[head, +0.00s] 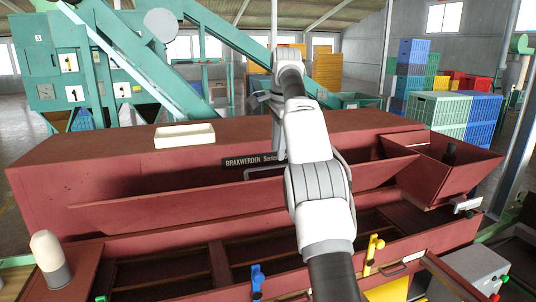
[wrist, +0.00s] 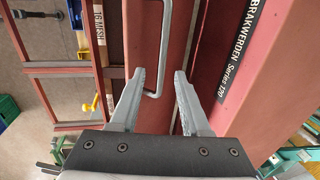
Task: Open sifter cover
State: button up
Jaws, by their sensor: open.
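The sifter's dark red cover (head: 180,203) is a long panel across the machine in the head view. A silver bar handle (wrist: 165,45) on red metal shows in the wrist view; part of it shows left of my arm in the head view (head: 247,175). My gripper (wrist: 160,72) is open, with one finger on each side of the handle's near end in the picture. The jaws are not closed on it, and I cannot tell whether either finger touches it.
The black BRAKWERDEN label (wrist: 237,52) is right of the gripper in the wrist view. Open framed bays lie below the cover, with yellow (head: 374,247) and blue (head: 257,280) clamps along the front. A cream tray (head: 185,135) rests on top.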

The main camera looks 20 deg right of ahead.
jog(key=s+d+r, duration=0.5)
jog(key=d, duration=0.1)
jog(key=shift+s+d, duration=0.25)
jog(key=shift+s, duration=0.05)
